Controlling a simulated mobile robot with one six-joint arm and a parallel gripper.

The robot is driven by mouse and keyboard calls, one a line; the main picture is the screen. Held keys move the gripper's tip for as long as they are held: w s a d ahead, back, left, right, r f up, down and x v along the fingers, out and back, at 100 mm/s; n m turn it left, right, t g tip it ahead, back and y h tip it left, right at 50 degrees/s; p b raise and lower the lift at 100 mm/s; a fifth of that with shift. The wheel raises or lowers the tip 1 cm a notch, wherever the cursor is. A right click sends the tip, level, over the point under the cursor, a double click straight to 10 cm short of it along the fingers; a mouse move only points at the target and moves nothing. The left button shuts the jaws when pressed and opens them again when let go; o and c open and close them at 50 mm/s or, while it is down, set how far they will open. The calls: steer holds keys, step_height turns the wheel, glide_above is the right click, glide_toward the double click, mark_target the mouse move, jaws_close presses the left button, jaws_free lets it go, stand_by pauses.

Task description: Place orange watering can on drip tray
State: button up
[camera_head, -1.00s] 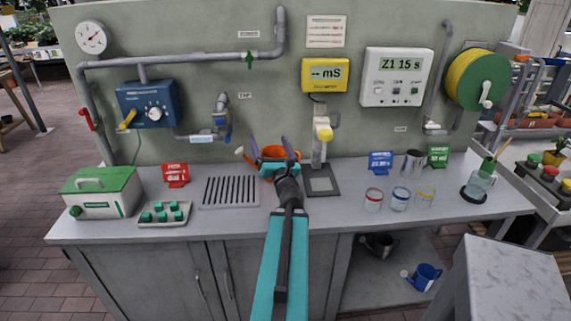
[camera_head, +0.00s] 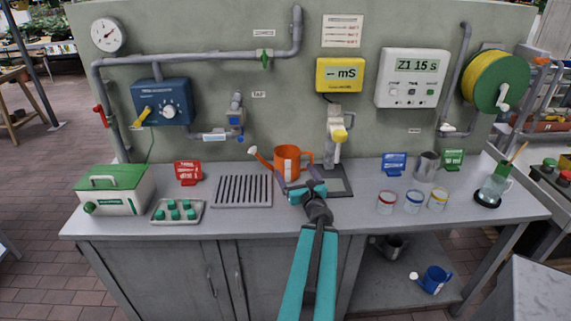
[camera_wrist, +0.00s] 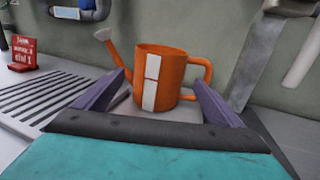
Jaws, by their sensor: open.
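The orange watering can (camera_head: 288,161) stands upright on the counter near the wall, its grey-tipped spout to the left and its handle to the right. It also shows in the wrist view (camera_wrist: 163,78), with a white label on its front. The slotted drip tray (camera_head: 242,191) lies flat on the counter just left of and in front of the can, and nothing stands on it. Its slots show at the left in the wrist view (camera_wrist: 45,100). My gripper (camera_head: 296,184) is open and empty in front of the can, with a purple finger toward each side of it.
A grey pad and stand with a yellow-ended probe (camera_head: 340,135) are close right of the can. A red card (camera_head: 187,172), a tray of green pieces (camera_head: 177,211) and a green-lidded box (camera_head: 113,190) stand left. Several jars and cups are at the right.

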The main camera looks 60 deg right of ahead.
steer(key=p, duration=0.3)
glide_toward(283, 152)
steer(key=shift+f+x, duration=0.1)
steer(key=shift+x, duration=0.95)
steer(key=shift+f+x, duration=0.15)
steer(key=shift+x, duration=0.9)
steer(key=shift+d, duration=0.1)
steer(key=shift+p+x, duration=0.85)
steer(key=shift+x, duration=0.3)
steer(key=shift+p+x, duration=0.75)
steer(key=shift+x, duration=0.65)
steer(key=shift+r, duration=0.1)
steer(key=c, duration=1)
steer(key=shift+r, duration=0.1)
